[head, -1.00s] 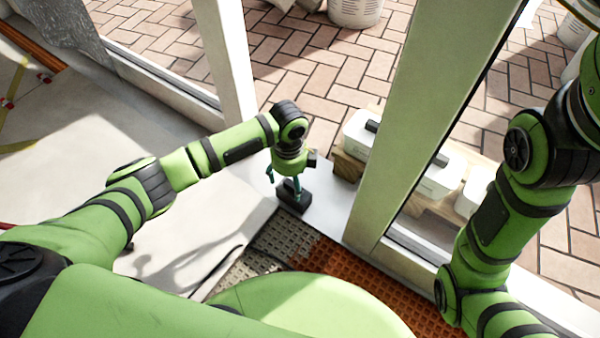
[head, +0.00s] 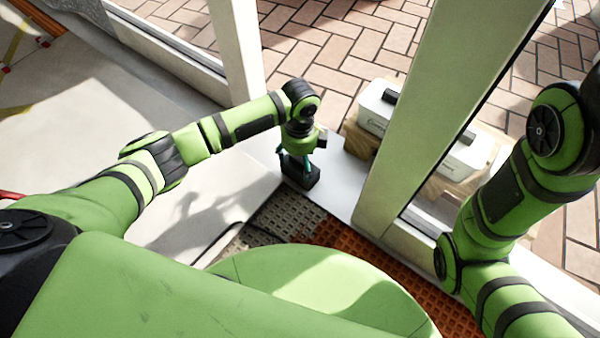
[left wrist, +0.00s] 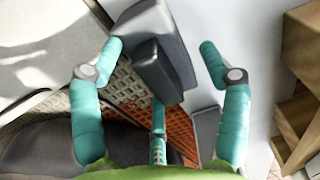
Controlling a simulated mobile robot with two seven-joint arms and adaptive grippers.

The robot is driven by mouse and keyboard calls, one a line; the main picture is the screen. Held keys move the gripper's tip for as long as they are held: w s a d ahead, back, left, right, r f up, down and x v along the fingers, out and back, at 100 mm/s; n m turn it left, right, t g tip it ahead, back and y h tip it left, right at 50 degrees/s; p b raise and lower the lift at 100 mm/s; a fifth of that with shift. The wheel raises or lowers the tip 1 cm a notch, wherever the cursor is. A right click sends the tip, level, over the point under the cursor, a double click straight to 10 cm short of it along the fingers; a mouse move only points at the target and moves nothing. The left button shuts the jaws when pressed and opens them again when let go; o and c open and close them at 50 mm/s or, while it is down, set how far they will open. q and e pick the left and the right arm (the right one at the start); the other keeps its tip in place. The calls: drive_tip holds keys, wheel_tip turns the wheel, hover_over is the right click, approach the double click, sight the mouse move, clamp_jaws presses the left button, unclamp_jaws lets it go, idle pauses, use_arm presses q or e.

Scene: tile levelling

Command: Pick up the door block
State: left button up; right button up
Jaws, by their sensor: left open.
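The door block (head: 301,174) is a black block with a raised part on top, standing on the pale sill beside the door opening. In the left wrist view the block (left wrist: 177,45) looks dark grey and lies between the teal fingers. My left gripper (head: 296,158) is right over the block, pointing down. Its fingers are spread, one on each side of the raised part, and the left wrist view shows gaps between the fingertips (left wrist: 161,48) and the block. My right arm shows at the right, but its gripper is out of view.
A pale door frame post (head: 405,130) stands just right of the block. Behind it, white containers (head: 385,112) sit on wooden blocks on the brick paving. A grey and orange grid mat (head: 335,235) lies in front. The pale floor at left is open.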

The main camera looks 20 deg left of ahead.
use_arm(q)
drive_tip(key=shift+r, duration=0.1)
clamp_jaws()
drive_tip(key=shift+r, duration=0.1)
